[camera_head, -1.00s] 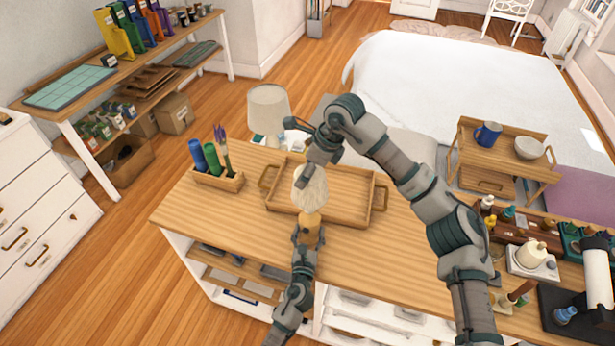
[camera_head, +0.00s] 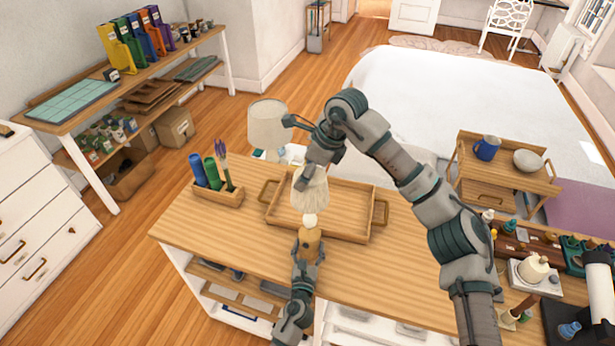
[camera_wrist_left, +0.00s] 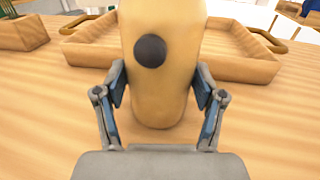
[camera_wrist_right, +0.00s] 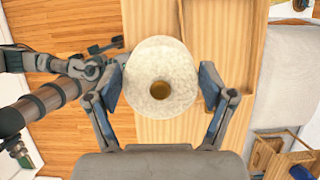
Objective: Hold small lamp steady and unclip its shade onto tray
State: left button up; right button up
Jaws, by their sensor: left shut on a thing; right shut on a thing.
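The small lamp's tan wooden base (camera_head: 309,243) stands upright on the wooden counter, in front of the tray. My left gripper (camera_head: 306,262) is shut on it low down; the left wrist view shows the base (camera_wrist_left: 165,85) and its dark round knob between the fingers. The pale shade (camera_head: 311,196) is above the base, with a white bulb (camera_head: 309,220) showing below it. My right gripper (camera_head: 312,176) is shut on the shade from above; in the right wrist view the shade (camera_wrist_right: 160,60) sits between the fingers. The wooden tray (camera_head: 345,208) looks empty, partly hidden behind the shade.
A wooden holder (camera_head: 218,194) with blue and green tubes stands left of the tray. A larger lamp (camera_head: 268,125) is behind the counter. Bottles and a white device (camera_head: 533,272) crowd the right end. Bare counter lies right of the tray.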

pick_arm(q)
jog(key=shift+f, duration=0.1)
dwell(0.3)
jog(key=o, duration=1.6)
jog(key=shift+c, duration=0.2)
jog(key=s+a, duration=0.1)
jog(key=s, duration=1)
jog(key=shift+s+a, duration=0.25)
jog(key=shift+s, duration=0.15)
